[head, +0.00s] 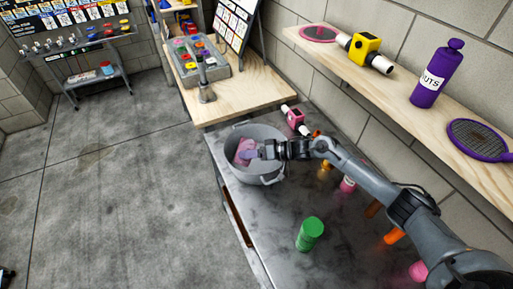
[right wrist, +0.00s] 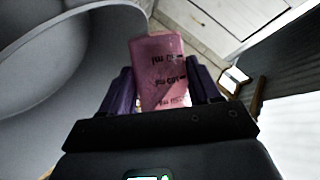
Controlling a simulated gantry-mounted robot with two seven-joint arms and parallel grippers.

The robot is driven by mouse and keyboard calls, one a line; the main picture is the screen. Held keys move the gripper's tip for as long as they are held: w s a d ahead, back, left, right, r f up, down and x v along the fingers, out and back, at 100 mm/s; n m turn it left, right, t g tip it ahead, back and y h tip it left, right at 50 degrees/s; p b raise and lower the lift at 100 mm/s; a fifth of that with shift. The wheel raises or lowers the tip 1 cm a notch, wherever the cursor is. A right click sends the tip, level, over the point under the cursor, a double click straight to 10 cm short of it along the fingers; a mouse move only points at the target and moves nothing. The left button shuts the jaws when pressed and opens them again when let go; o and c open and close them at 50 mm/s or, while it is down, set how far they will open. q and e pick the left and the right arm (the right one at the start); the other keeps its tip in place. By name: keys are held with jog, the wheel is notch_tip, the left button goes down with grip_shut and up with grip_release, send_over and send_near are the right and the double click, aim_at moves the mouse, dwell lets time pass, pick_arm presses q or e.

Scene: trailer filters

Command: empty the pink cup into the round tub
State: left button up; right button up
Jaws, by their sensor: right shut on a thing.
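The pink cup (head: 243,151) shows over the mouth of the round grey tub (head: 268,178), near its left side. My right gripper (head: 256,153) is shut on the cup. In the right wrist view, the pink cup (right wrist: 159,65) with dark measuring marks sits between the purple fingers (right wrist: 160,92). The marks look upside down there, and the cup seems tipped over, but its exact tilt is hard to tell. The curved tub wall (right wrist: 60,75) fills the left of that view. The inside of the cup and the tub's bottom are hidden. My left gripper is not seen.
A green jar (head: 310,233) stands on the grey bench, right of the tub. Orange and pink containers lie behind my right arm. A wooden shelf with a purple bottle (head: 437,75) overhangs the right side. The floor at left is clear.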

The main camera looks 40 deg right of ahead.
jog(key=shift+r, duration=0.1)
jog(key=shift+b, duration=0.35)
jog(key=shift+y, duration=0.3)
jog(key=shift+s+m, duration=0.1)
jog(key=shift+m, duration=0.2)
